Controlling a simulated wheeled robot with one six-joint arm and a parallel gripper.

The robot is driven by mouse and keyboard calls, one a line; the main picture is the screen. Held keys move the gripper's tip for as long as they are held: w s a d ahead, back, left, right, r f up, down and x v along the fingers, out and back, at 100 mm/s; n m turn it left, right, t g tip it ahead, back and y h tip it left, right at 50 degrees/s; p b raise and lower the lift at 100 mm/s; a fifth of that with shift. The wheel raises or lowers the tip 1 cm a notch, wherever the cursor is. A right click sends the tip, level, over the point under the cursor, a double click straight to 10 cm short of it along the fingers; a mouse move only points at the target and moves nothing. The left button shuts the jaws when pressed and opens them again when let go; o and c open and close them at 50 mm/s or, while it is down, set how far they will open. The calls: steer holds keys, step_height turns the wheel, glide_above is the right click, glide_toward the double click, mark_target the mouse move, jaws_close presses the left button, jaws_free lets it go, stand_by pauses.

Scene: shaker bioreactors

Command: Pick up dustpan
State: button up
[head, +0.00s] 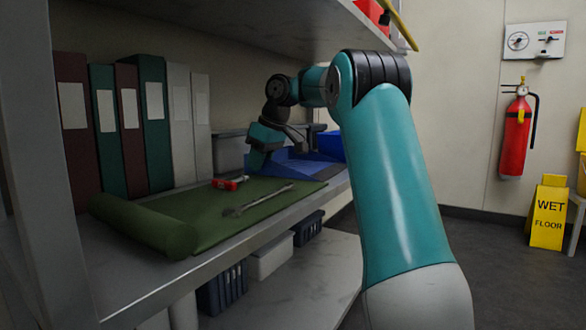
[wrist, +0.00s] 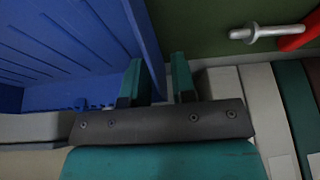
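The blue dustpan (head: 298,165) lies on the shelf beyond the green mat, partly hidden by my gripper. In the wrist view the ridged blue dustpan (wrist: 75,45) fills the upper left. My gripper (head: 258,160) points down at the dustpan's left side, close to the back of the shelf. In the wrist view my gripper (wrist: 158,68) has its two teal fingers apart. The dustpan's right edge runs down to the gap between the fingers. I cannot tell whether a finger touches it. I cannot make out a handle.
Binders (head: 153,120) stand along the back left. A blue bin (head: 330,146) is beyond the dustpan. An upper shelf (head: 265,28) hangs above.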

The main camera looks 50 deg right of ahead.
jaws_close()
steer(key=shift+r, duration=0.1)
